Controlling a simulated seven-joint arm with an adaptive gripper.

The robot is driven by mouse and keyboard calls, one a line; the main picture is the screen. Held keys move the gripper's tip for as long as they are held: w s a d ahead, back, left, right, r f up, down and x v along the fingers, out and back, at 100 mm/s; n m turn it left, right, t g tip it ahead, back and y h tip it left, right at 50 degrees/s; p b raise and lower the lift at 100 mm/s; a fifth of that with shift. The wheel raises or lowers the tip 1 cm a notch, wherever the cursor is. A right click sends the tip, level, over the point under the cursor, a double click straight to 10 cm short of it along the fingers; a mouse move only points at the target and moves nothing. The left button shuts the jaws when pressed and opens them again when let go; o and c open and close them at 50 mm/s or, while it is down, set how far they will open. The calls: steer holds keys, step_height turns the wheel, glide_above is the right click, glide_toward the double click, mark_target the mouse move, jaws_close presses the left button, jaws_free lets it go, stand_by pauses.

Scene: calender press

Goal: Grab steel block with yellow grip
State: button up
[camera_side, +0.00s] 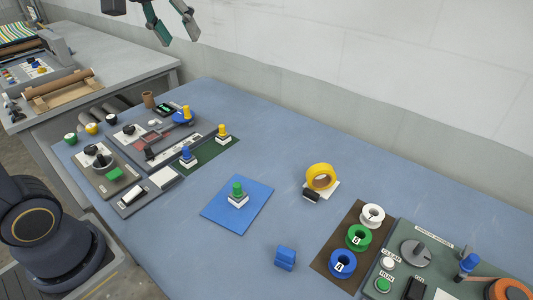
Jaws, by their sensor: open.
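A small steel block with a yellow grip (222,132) stands upright on the dark green mat (211,154), at the mat's far right end. A similar block with a blue grip (187,156) stands on the same mat to its left. Another with a green grip (238,194) stands on a blue mat (251,213). A second yellow knob (186,112) shows on the panel at the back left, beside a blue part. My gripper (179,40) is open and empty at the top of the picture, high above the table and apart from the blocks.
Panels with knobs and buttons lie left of the green mat. A yellow tape roll (320,177), a blue block (285,257), a brown board (325,258) with numbered spools and a control panel (437,260) are at the right. The blue-grey table between them is clear.

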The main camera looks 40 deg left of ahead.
steer(key=w+a+f+n+g, duration=0.15)
steer(key=w+a, duration=0.25)
steer(key=w, duration=0.5)
steer(key=n+g, duration=0.3)
glide_above(222, 126)
step_height(222, 126, down, 16)
steer(key=f, duration=1.4)
steer(key=shift+a, duration=0.35)
steer(key=shift+d+f, duration=0.15)
steer(key=shift+f, duration=1.45)
steer(key=shift+d+f, duration=0.1)
steer(key=shift+f, duration=1.45)
steer(key=shift+c, duration=0.3)
jaws_close()
